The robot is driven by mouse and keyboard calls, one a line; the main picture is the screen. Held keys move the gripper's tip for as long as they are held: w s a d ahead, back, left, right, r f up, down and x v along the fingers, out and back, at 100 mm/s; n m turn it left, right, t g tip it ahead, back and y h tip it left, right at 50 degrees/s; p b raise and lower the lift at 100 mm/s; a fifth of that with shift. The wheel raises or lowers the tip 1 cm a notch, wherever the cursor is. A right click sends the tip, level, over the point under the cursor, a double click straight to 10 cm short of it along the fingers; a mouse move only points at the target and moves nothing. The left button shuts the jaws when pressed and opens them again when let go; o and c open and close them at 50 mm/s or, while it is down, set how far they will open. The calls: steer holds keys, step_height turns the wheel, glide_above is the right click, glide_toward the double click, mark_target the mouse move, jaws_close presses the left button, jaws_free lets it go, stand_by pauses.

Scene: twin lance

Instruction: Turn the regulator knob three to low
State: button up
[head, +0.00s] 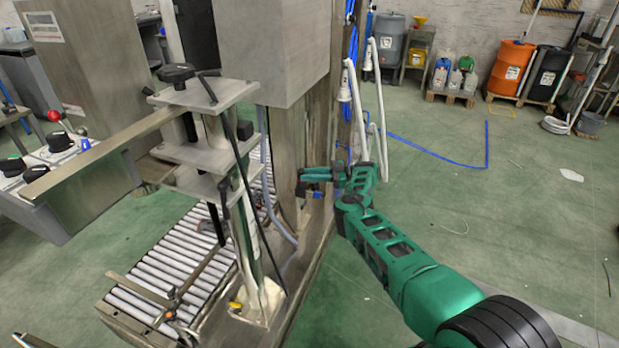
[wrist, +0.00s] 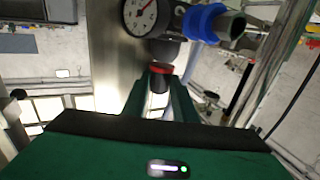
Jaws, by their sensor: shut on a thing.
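The regulator shows in the wrist view with a round white pressure gauge (wrist: 140,16), a blue collar (wrist: 204,22) and a dark body. Its knob (wrist: 161,69), dark with a red ring, points down from the body toward my gripper (wrist: 160,92). The green fingers stand on both sides of the knob's lower part and are shut on it. The number and setting marks of the knob cannot be read. In the head view my gripper (head: 312,178) is at the steel post in the middle, and the knob is too small to make out there.
A steel post (head: 292,150) stands right beside my gripper. White bent pipes (head: 382,105) rise close behind it. A roller conveyor (head: 190,258) and a clamp stand (head: 205,150) are to the left. The green floor (head: 500,220) on the right is mostly free.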

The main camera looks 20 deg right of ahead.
steer(key=shift+w+d+r+n+g, duration=0.1)
steer(key=shift+w+d+n+g, duration=0.05)
steer(key=shift+w+n+g, duration=0.2)
stand_by(0.5)
steer(key=o, duration=1.1)
steer(key=shift+s, duration=0.1)
steer(key=shift+s+d+f, duration=0.1)
steer(key=shift+s+d, duration=0.05)
steer(key=shift+d, duration=1.7)
steer(key=shift+s+d+f, duration=0.1)
steer(key=shift+s+d, duration=0.1)
steer(key=shift+d, duration=1.6)
steer(key=shift+s+d+f, duration=0.1)
steer(key=shift+s+d, duration=0.05)
steer(key=shift+d, duration=1.7)
steer(key=shift+c, duration=0.3)
